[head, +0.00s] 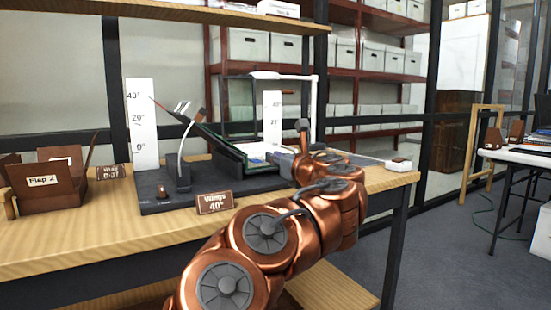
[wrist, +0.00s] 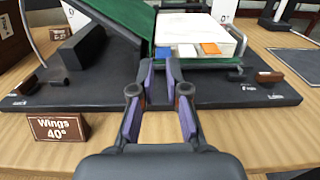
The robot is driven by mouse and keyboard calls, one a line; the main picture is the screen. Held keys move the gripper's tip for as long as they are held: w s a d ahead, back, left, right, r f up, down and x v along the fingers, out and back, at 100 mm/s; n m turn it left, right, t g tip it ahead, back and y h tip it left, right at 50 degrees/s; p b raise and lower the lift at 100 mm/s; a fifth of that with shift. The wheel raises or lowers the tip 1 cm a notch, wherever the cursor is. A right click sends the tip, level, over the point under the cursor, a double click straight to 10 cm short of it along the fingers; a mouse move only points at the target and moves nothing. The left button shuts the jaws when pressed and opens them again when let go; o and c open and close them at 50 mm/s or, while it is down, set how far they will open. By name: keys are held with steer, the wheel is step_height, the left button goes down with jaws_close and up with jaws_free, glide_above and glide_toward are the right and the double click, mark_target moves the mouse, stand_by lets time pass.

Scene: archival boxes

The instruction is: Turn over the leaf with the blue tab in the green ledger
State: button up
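The green ledger (wrist: 118,22) lies open on a dark cradle (wrist: 90,85) in the wrist view, its green cover raised at the left. Its pale page block (wrist: 225,35) lies to the right. In the head view the ledger (head: 222,143) is partly hidden by my arm.
A "Wings 40°" sign (wrist: 58,128) stands at the cradle's front left. Tall angle scales (head: 142,125) rise behind the cradle. The table's front strip (head: 90,245) is clear.

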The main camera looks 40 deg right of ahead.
steer(key=shift+r, duration=0.1)
steer(key=s+d+r+m+g+h+p, duration=0.1)
steer(key=s+r+m+g+h+p, duration=0.3)
steer(key=r+m+p, duration=0.7)
steer(key=s+d+r+m+g+h+p, duration=0.1)
steer(key=s+d+r+m+h+p, duration=0.1)
steer(key=s+r+m+h+p, duration=0.7)
steer(key=s+a+f+m+g+y+p, duration=0.2)
steer(key=a+f+m+g+y+p, duration=0.25)
steer(key=a+m+p, duration=0.3)
steer(key=s+a+f+m+g+y+p, duration=0.3)
steer(key=a+f+m+y+p, duration=0.3)
steer(key=a+p, duration=0.15)
steer(key=s+a+f+g+y+p, duration=0.1)
steer(key=s+a+g+y+p, duration=0.5)
steer(key=s+a, duration=1)
steer(key=a+g+p, duration=0.1)
steer(key=a+p, duration=0.2)
steer(key=shift+s+a+f, duration=0.2)
steer(key=shift+a, duration=0.1)
